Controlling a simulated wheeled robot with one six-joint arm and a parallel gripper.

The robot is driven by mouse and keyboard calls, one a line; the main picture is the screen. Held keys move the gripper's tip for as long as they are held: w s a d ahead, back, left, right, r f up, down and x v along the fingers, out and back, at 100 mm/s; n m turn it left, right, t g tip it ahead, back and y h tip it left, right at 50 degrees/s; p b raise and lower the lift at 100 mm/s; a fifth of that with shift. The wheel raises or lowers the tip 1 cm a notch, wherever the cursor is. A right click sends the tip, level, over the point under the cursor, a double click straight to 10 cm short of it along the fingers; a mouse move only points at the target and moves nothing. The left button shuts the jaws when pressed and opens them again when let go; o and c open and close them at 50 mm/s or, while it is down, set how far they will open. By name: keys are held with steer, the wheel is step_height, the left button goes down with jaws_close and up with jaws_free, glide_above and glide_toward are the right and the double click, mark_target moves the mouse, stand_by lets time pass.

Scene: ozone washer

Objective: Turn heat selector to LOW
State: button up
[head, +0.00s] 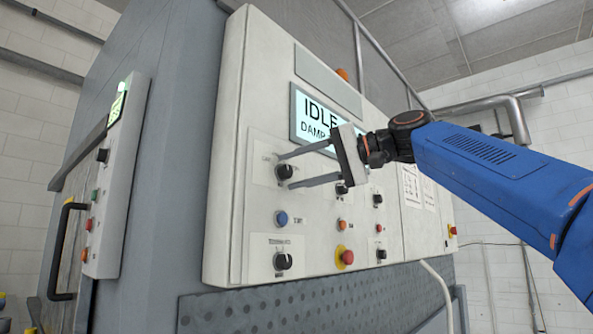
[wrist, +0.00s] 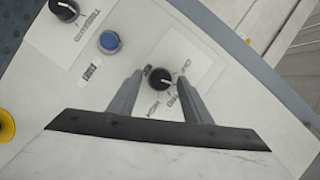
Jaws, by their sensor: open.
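The black selector knob (head: 283,172) sits on its own label plate at the upper left of the white control panel (head: 228,150). My gripper (head: 286,171) is open, with its two long grey fingers reaching to the panel on either side of that knob. In the wrist view the knob (wrist: 160,79) shows between the fingertips of my gripper (wrist: 161,82), with a gap on both sides. A white mark shows on the knob.
A blue button (head: 281,218) and another knob (head: 283,261) are below. A red emergency button (head: 345,256), several smaller controls and the display (head: 312,115) reading IDLE share the panel. A side panel (head: 121,180) with a handle (head: 60,250) stands left.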

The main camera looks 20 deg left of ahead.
steer(key=d+r, duration=0.3)
steer(key=d, duration=1.4)
steer(key=shift+s, duration=0.4)
steer(key=shift+f, duration=0.1)
steer(key=s+d+f+m+t+h, duration=0.1)
steer(key=d+f+m+t+h, duration=0.3)
steer(key=f, duration=0.6)
steer(key=d+f+g+h, duration=0.1)
steer(key=d+f, duration=0.4)
steer(key=f, duration=0.6)
steer(key=s+d+f+m+t+h, duration=0.1)
steer(key=d+f+m+t+h, duration=0.3)
steer(key=f, duration=0.6)
steer(key=s+d+f+n+g+h, duration=0.1)
steer(key=s+d+f, duration=0.5)
steer(key=f, duration=0.7)
steer(key=s+d+f+n+g+h, duration=0.1)
steer(key=s+d+f+h, duration=0.2)
steer(key=s+d+f, duration=0.4)
steer(key=s+d+f+n+g+h, duration=0.1)
steer(key=s+d+f+h, duration=0.2)
steer(key=f, duration=1.7)
steer(key=s+d, duration=0.3)
steer(key=shift+s+d, duration=0.2)
steer(key=shift+d, duration=0.1)
